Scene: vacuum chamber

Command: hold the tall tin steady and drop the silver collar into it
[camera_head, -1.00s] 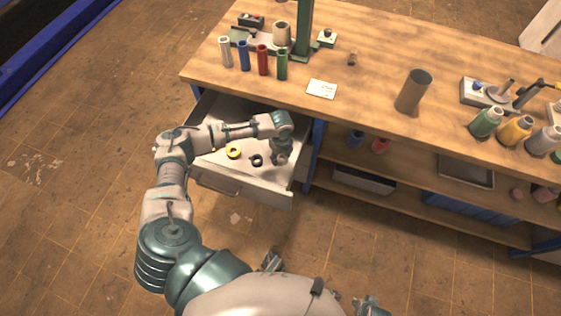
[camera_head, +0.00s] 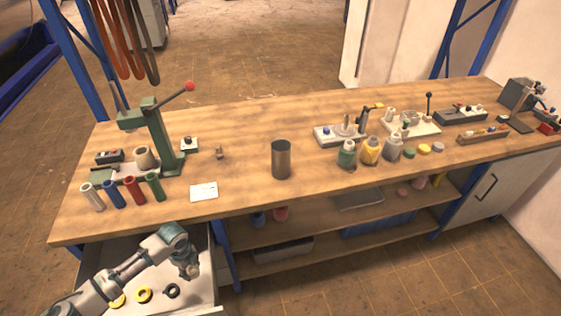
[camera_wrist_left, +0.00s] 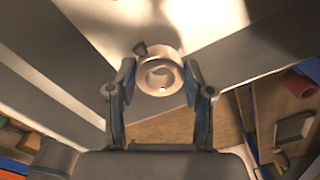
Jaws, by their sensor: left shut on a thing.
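The tall tin (camera_head: 281,160), a dark grey open cylinder, stands upright near the middle of the workbench in the head view. My left gripper (camera_head: 188,268) is over the open drawer, below and left of the tin. In the left wrist view, the left gripper (camera_wrist_left: 160,84) is shut on the silver collar (camera_wrist_left: 160,75), a pale ring with a small knob on its side. The collar lies between the fingertips and is apart from the tin. My right gripper is not in view.
The open drawer (camera_head: 205,292) holds yellow rings (camera_head: 143,295) and a black ring (camera_head: 172,291). Coloured tubes (camera_head: 133,189) and a green press (camera_head: 160,140) stand left of the tin. A white card (camera_head: 204,191) lies nearby. Bottles (camera_head: 371,150) stand to the right.

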